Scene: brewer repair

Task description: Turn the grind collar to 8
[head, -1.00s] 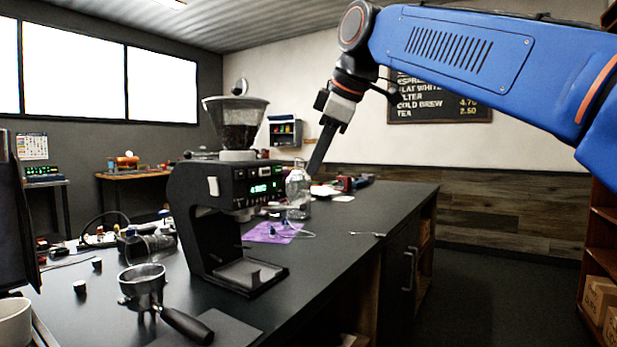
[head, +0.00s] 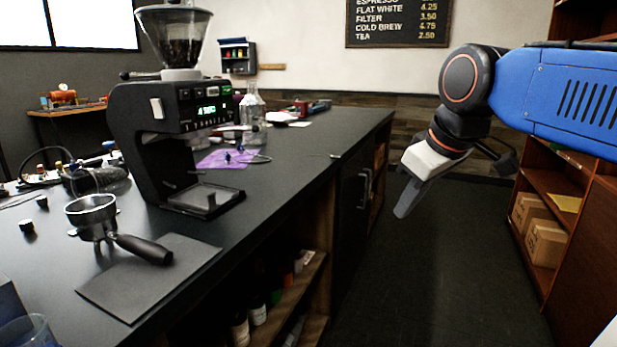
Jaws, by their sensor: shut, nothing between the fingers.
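The black coffee machine (head: 140,135) stands upright on the dark counter, with a green lit display (head: 207,110) on its front. A clear hopper (head: 173,32) with dark beans sits on top. The light grey grind collar (head: 181,74) is at the hopper's base; its numbers are too small to read. My gripper (head: 404,212) is to the right of the counter, over the floor, pointing down and to the left. It is shut and empty, well apart from the machine and the collar.
A portafilter (head: 95,213) stands on the counter (head: 285,185) beside a dark mat (head: 150,275). Shelves with boxes (head: 545,240) stand at right. The floor (head: 425,290) between is clear.

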